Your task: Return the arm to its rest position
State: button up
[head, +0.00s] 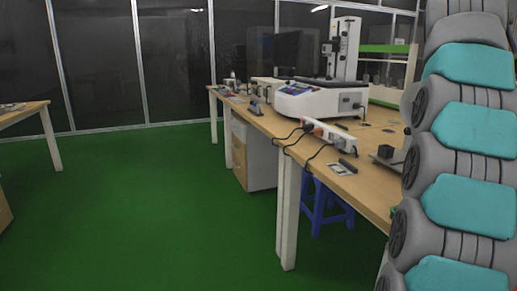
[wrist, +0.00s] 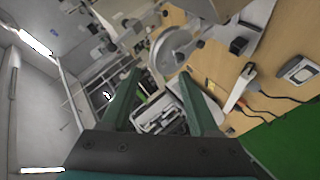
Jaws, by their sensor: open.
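My gripper (wrist: 160,100) shows in the wrist view with two green fingers spread wide apart. Nothing is held between them. Behind the gap I see part of the workbench area, tilted in the picture, with a grey round-based device and a white tray-like item. In the head view my grey and teal arm column fills the right side, and my gripper itself is out of that view.
A long wooden workbench (head: 262,122) runs along the right, holding a white measuring machine (head: 310,102) and a power strip (head: 328,133). A blue stool (head: 322,205) is under it. Another table (head: 22,118) stands at the left. The green floor (head: 150,210) between is clear.

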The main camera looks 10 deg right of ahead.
jog(key=w+a+f+n+g+y, duration=0.15)
jog(key=a+f+y, duration=0.35)
jog(key=a+f, duration=1)
jog(key=s+a+f+g+y, duration=0.1)
jog(key=s+a+f, duration=0.2)
jog(key=a+f, duration=0.3)
jog(key=s+a+f+g+y, duration=0.1)
jog(key=s+a+f, duration=0.2)
jog(key=a+f, duration=0.35)
jog(key=s+a+f+g+y, duration=0.1)
jog(key=s+a+f+g, duration=0.1)
jog(key=s+a+f, duration=0.3)
jog(key=s+a+f+m+g+y, duration=0.1)
jog(key=s+a+f, duration=0.5)
jog(key=s, duration=0.8)
jog(key=s+a+f+m+g+y, duration=0.1)
jog(key=s+a+f+g, duration=0.2)
jog(key=s+a+f, duration=0.3)
jog(key=s+f, duration=0.3)
jog(key=s, duration=0.1)
jog(key=shift+s+a+f, duration=0.15)
jog(key=shift+a+f, duration=0.1)
jog(key=shift+f, duration=0.1)
jog(key=shift+c, duration=0.9)
jog(key=shift+a, duration=0.15)
